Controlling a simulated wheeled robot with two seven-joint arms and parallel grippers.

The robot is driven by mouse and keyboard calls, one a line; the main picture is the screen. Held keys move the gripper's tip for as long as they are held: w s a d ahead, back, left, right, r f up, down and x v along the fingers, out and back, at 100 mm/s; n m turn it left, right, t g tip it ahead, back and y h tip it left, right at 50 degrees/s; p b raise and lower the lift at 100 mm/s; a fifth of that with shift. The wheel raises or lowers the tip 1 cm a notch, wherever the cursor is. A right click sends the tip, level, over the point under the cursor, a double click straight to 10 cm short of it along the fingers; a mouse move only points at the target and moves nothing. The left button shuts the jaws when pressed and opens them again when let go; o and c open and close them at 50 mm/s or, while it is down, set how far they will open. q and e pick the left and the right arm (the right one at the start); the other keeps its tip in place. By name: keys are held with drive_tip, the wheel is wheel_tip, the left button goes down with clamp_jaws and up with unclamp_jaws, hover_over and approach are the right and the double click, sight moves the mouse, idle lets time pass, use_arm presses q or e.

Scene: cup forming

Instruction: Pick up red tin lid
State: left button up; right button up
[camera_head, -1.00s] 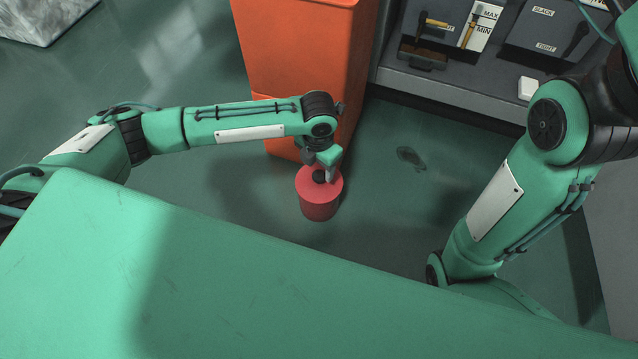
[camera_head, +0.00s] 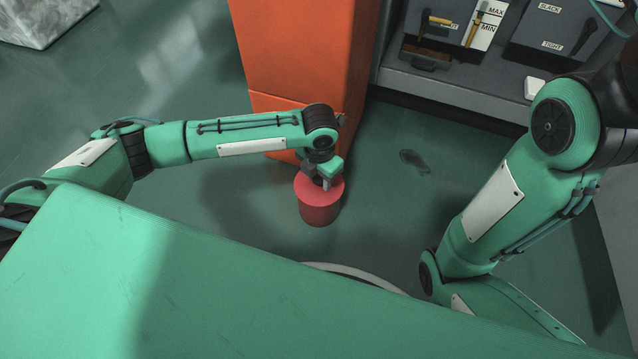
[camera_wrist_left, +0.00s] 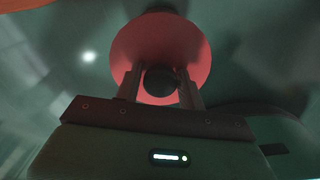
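A red tin (camera_head: 320,212) stands upright on the floor with a round red lid (camera_head: 302,188) on top. In the left wrist view the lid (camera_wrist_left: 128,45) is a red disc with a dark round knob (camera_wrist_left: 160,77) in its middle. My left gripper (camera_head: 322,184) is down at the top of the lid and partly hides it. In the wrist view its two fingers stand apart, one on each side of the knob, with a gap at the left finger. Whether the right finger touches the knob is unclear. My right gripper is out of view.
An orange cabinet (camera_head: 300,60) stands close behind the tin. A grey machine panel (camera_head: 450,77) with labelled switches and a white block (camera_head: 534,88) is at the back right. The green floor (camera_head: 400,210) right of the tin is clear apart from a dark stain (camera_head: 415,161).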

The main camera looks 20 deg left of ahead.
use_arm(q)
drive_tip(key=c, duration=0.6)
drive_tip(key=shift+r, duration=0.15)
